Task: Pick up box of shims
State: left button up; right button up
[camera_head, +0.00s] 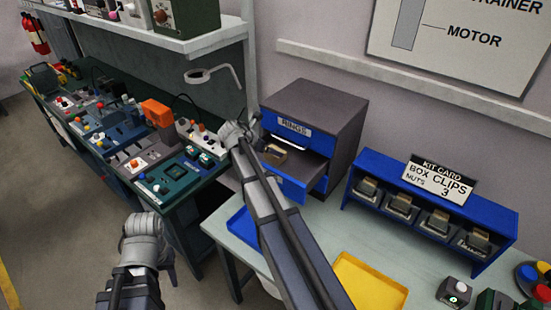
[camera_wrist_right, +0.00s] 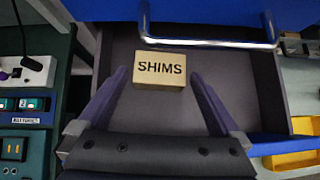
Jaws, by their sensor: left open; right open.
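The box of shims (camera_wrist_right: 160,70) is a small tan box lettered SHIMS. It lies in the open grey drawer (camera_wrist_right: 245,85) of a dark cabinet (camera_head: 325,110). My right gripper (camera_wrist_right: 158,76) is open above the drawer, one finger on each side of the box's near part, with gaps visible. In the head view the right arm reaches up to the drawer, and a tan patch by its end appears to be the box. My left gripper (camera_head: 143,222) is at lower left, away from the cabinet and empty; its fingers are hard to make out.
A blue rack (camera_head: 430,222) and yellow tray (camera_head: 368,285) stand on the table to the right. A crowded bench (camera_head: 120,140) is at left.

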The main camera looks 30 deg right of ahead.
jog(key=shift+w+d+f+b, duration=0.1)
jog(key=shift+d+f+b, duration=0.15)
jog(key=shift+f+b, duration=0.2)
jog(key=b+x, duration=0.3)
jog(key=x, duration=0.1)
jog(key=shift+f, duration=0.15)
jog(key=shift+c, duration=0.2)
jog(key=c, duration=1)
jog(key=shift+r+p, duration=0.3)
jog(key=shift+p, duration=0.05)
